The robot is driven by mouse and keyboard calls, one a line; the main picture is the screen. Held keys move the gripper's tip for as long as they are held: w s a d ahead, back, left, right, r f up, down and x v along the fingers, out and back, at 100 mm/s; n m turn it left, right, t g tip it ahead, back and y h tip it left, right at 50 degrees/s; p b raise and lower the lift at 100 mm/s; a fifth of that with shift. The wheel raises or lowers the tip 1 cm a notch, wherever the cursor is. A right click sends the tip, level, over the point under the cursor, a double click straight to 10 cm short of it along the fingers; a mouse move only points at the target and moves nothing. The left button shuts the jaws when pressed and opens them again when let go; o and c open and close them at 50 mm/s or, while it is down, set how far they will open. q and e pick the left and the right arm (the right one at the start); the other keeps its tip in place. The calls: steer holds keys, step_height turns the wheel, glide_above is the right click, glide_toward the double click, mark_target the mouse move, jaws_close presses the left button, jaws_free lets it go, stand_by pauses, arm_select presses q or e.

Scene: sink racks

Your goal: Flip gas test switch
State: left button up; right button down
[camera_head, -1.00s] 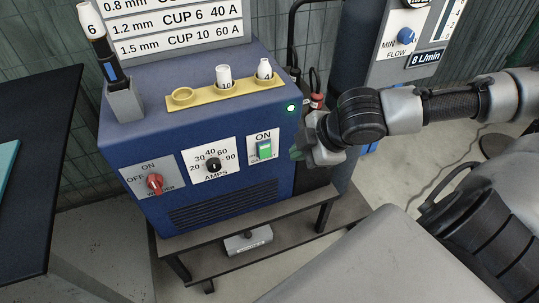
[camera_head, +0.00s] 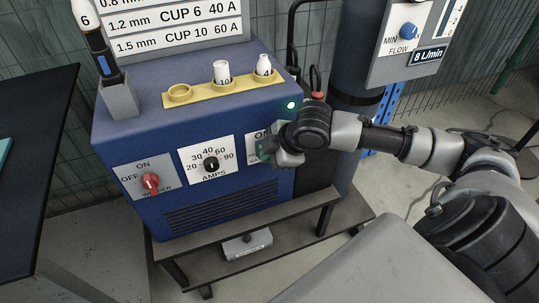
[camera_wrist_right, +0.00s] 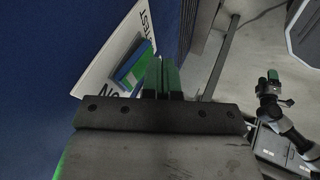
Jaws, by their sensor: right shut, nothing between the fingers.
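The gas test switch is a green rocker on a white plate (camera_head: 252,142) at the right of the blue machine's front. In the head view my right gripper (camera_head: 276,156) covers most of the plate and the rocker. In the right wrist view the green rocker (camera_wrist_right: 131,68) shows on its tilted plate, just left of my right gripper's green fingertips (camera_wrist_right: 161,74). The fingers are shut and empty, very close to the rocker; I cannot tell if they touch. My left gripper (camera_wrist_right: 272,76) appears small at the right of the wrist view, away from the machine.
The blue machine (camera_head: 130,148) also carries a red welder knob (camera_head: 150,182) and a black amps knob (camera_head: 211,164). A yellow cup holder (camera_head: 202,95) is on top. A grey flow panel (camera_head: 405,52) stands at the right. A metal shelf (camera_head: 290,226) is below.

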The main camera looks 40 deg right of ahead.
steer(key=shift+w, duration=0.15)
arm_select(q)
steer(key=shift+s+a+f, duration=0.1)
steer(key=shift+s+f, duration=0.1)
steer(key=shift+f, duration=0.05)
arm_select(e)
steer(key=shift+w+d+f+t, duration=0.1)
steer(key=shift+w+t, duration=0.1)
steer(key=shift+t, duration=0.1)
stand_by(0.3)
arm_select(q)
steer(key=s+f+p, duration=0.2)
steer(key=s+f, duration=0.3)
steer(key=f, duration=0.1)
steer(key=shift+s+a+g+p, duration=0.25)
steer(key=shift+a+g+p, duration=0.05)
steer(key=shift+a, duration=0.05)
arm_select(e)
steer(key=shift+w+d+r, duration=0.1)
steer(key=shift+r, duration=0.9)
